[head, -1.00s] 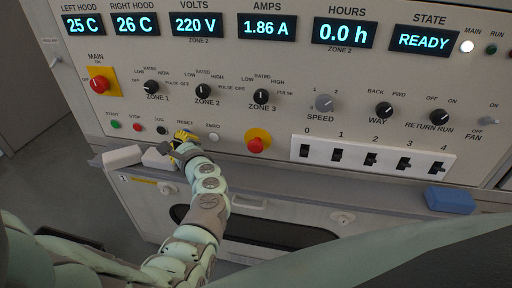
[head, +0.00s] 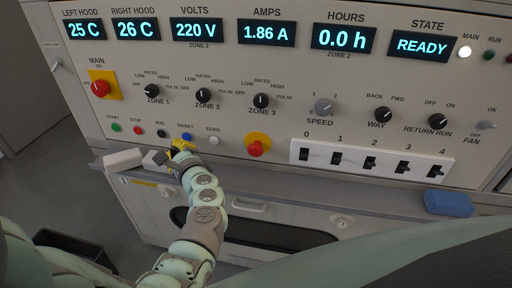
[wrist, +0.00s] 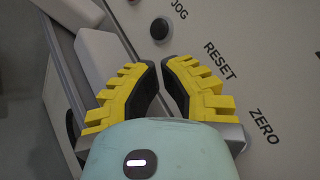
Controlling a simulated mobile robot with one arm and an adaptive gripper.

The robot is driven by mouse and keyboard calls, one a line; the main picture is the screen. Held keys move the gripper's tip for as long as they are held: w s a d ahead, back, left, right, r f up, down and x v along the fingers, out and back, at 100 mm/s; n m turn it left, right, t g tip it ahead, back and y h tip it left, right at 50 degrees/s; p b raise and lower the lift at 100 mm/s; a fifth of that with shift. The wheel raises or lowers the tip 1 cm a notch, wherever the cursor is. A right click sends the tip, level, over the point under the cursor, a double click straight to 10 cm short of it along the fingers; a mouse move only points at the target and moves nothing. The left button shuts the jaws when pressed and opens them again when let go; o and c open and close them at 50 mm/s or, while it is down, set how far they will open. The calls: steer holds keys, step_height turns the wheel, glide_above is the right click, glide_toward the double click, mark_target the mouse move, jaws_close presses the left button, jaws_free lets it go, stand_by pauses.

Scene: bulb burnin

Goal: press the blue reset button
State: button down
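The blue reset button (head: 187,137) shows on the panel under the RESET label, in the lower row of buttons. My gripper (head: 178,148), with yellow fingers, is just below and left of the button in the head view, seemingly apart from it. In the wrist view my gripper (wrist: 159,64) has its two fingertips together or nearly so, with nothing seen between them. The RESET label (wrist: 220,60) is right of the fingers there. The blue button itself does not show in the wrist view.
The black jog button (head: 161,133) is left of the reset button, and the white zero button (head: 214,141) is right of it. A red knob on yellow (head: 257,146) is farther right. A ledge with pale blocks (head: 123,160) runs below. The display reads READY.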

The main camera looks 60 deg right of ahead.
steer(key=a, duration=0.1)
steer(key=s+a, duration=0.1)
steer(key=a+p, duration=0.1)
steer(key=a, duration=0.1)
steer(key=shift+s, duration=0.4)
stand_by(0.4)
